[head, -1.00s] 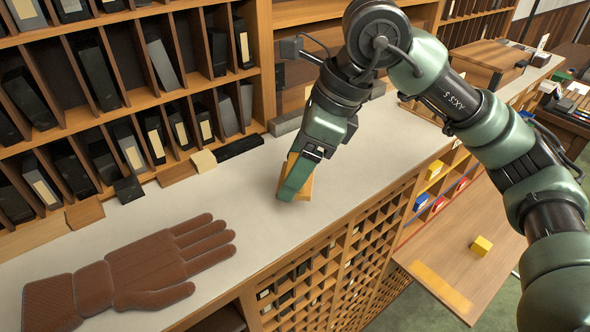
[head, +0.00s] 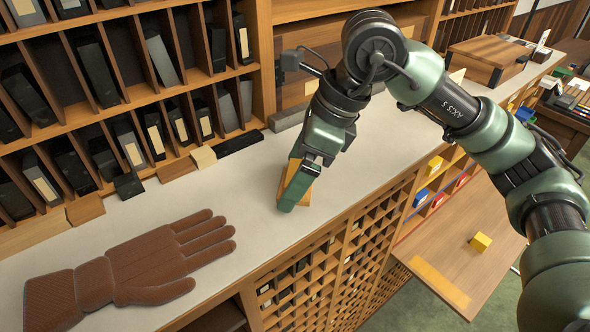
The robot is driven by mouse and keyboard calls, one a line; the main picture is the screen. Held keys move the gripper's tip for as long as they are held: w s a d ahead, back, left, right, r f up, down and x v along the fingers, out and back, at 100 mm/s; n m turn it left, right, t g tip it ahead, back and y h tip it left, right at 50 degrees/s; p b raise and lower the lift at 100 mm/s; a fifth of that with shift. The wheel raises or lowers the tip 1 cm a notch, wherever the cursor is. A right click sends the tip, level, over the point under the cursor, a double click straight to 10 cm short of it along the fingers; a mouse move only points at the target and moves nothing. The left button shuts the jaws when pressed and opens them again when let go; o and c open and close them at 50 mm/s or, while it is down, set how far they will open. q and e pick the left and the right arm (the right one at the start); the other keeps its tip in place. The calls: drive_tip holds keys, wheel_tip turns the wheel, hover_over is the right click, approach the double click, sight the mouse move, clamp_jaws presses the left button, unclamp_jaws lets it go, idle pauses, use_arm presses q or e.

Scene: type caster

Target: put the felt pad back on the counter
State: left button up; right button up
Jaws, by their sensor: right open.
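A flat orange-tan piece (head: 305,196), which may be the felt pad, is on the pale counter (head: 225,205) near its front edge. My right gripper (head: 289,203) points down over it and hides much of it. The right gripper is open, with its fingers low by the piece; I cannot tell whether they touch it. My left gripper is not in view.
A brown leather glove (head: 140,265) lies on the counter at the left. Shelves of dark blocks (head: 95,75) stand behind, with small blocks (head: 203,157) along their foot. A wooden box (head: 488,60) is at the far right. A yellow cube (head: 481,242) sits on a lower wooden board (head: 465,270).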

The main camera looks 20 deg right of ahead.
drive_tip(key=b+v, duration=0.2)
drive_tip(key=v, duration=1)
